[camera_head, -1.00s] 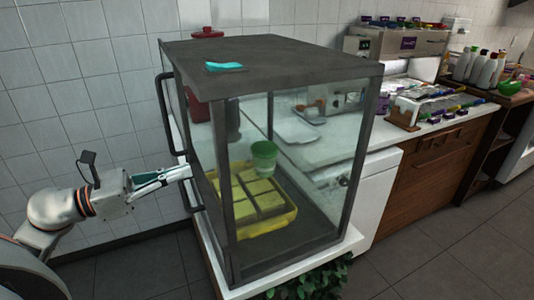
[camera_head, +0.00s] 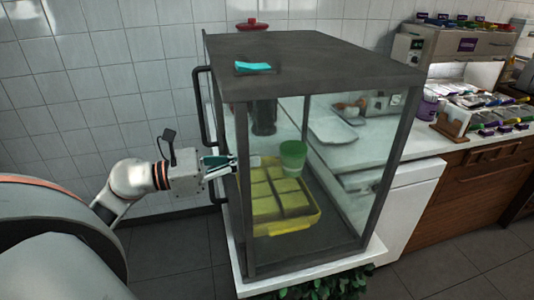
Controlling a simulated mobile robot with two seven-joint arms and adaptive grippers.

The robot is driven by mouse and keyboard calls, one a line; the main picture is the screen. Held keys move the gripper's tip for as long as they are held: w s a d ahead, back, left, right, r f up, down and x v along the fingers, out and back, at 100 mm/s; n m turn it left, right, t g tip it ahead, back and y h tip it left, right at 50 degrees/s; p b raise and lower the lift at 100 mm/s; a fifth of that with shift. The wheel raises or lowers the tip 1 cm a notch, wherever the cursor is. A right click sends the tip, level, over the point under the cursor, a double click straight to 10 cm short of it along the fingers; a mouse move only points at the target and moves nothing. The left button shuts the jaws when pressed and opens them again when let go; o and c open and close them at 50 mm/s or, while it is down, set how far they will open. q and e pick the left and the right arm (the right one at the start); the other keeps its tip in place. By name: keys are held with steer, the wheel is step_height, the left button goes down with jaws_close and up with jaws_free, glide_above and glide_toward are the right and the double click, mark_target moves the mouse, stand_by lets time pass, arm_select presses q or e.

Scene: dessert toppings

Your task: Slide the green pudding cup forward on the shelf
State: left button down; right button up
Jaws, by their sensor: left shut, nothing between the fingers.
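The green pudding cup (camera_head: 293,155) stands upright inside the glass display case, at the back right corner of a yellow tray (camera_head: 312,222) of yellow blocks. I cannot tell whether the cup touches the tray. My left gripper (camera_head: 232,160) is shut and empty at the left side of the case, left of the cup and apart from it. Its fingertips point right, toward the cup. The case frame and glass make it hard to tell how far inside they are. My right gripper is not in view.
The glass case has a dark top (camera_head: 320,62) with a cyan cloth (camera_head: 253,67) on it. A black door handle (camera_head: 202,110) stands out at its left. Open floor lies at the front left.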

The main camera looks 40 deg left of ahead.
arm_select(q)
steer(key=shift+p+x, duration=0.55)
steer(key=shift+x, duration=1.8)
steer(key=shift+w+d, duration=0.1)
steer(key=shift+w, duration=0.05)
steer(key=p+x, duration=0.2)
steer(key=x, duration=0.4)
steer(key=shift+r, duration=0.15)
steer(key=shift+w+d, duration=0.25)
steer(key=shift+a, duration=0.15)
